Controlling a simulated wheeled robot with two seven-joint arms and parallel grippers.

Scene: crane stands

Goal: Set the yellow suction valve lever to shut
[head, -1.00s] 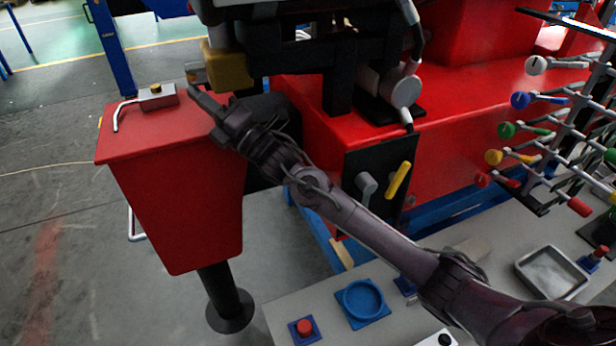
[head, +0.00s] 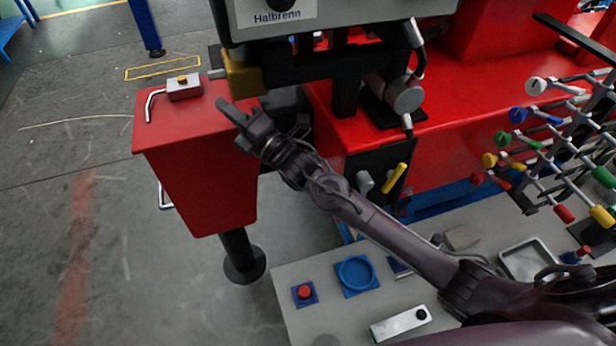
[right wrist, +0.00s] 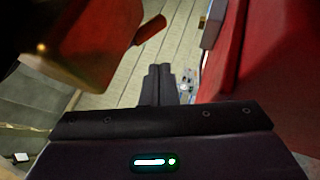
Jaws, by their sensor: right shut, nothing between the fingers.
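The yellow lever (head: 395,178) is mounted on a dark upright panel (head: 378,160) at the front of the red machine. It slants, with its upper end to the right. A grey lever (head: 364,182) sits just left of it. My right gripper (head: 234,112) is up and left of the yellow lever, well apart from it, by the right edge of a red box top. Its fingers are shut and empty; they also show together in the right wrist view (right wrist: 158,84). I cannot make out the yellow lever in that view. My left gripper is not in view.
The red box (head: 195,180) stands on a black post, with a small grey switch box (head: 184,88) on top. A grey bench (head: 310,265) holds a red button (head: 304,291), a blue ring (head: 356,272) and a metal tray (head: 530,258). Colour-knobbed levers (head: 540,145) stand at right.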

